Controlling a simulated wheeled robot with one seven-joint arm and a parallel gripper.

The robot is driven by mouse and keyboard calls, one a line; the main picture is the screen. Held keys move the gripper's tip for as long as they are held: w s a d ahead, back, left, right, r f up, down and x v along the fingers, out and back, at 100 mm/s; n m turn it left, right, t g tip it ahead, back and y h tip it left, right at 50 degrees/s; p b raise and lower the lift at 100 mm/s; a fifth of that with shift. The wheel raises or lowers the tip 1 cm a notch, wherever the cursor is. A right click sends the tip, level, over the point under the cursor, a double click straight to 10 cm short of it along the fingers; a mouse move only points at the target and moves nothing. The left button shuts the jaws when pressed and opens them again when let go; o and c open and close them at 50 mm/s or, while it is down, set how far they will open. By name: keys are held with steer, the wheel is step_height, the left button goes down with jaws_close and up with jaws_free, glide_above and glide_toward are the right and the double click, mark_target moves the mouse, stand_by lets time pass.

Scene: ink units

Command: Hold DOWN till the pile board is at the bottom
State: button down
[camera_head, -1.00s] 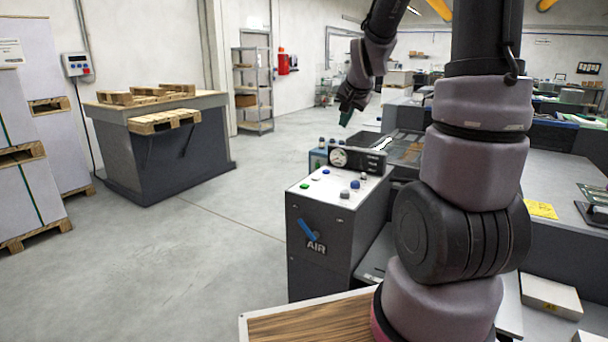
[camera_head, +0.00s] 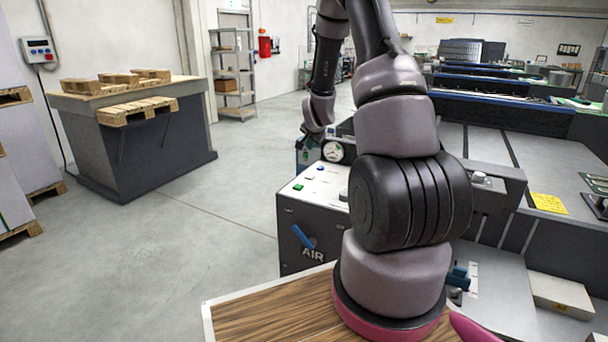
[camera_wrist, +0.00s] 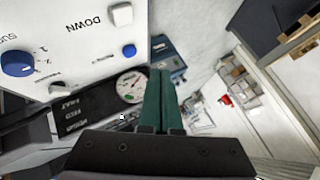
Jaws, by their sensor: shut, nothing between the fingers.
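The control box (camera_head: 298,222) has a white sloped top and the word AIR on its front, with a blue lever. In the wrist view its panel (camera_wrist: 75,40) appears upside down, with the word DOWN beside a white square button (camera_wrist: 122,14). A blue button (camera_wrist: 129,50) and a blue knob (camera_wrist: 17,63) are also on it. My gripper (camera_wrist: 159,76) has its green fingers together, empty, beyond the panel's edge near the gauge and apart from the DOWN button. In the head view my gripper (camera_head: 305,146) is above the box's far end. I cannot pick out the pile board.
A round gauge (camera_head: 332,151) stands up behind the panel, close to my gripper. The press with a grey table (camera_head: 545,165) fills the right. A dark stand with wooden pallets (camera_head: 138,108) is at the left. The floor between (camera_head: 180,225) is clear.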

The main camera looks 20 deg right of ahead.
mark_target(310, 177)
stand_by(0.3)
steer(key=shift+f, duration=4.4)
steer(key=shift+f, duration=0.1)
steer(key=shift+f, duration=0.3)
steer(key=shift+f, duration=0.45)
stand_by(1.9)
steer(key=shift+r, duration=0.85)
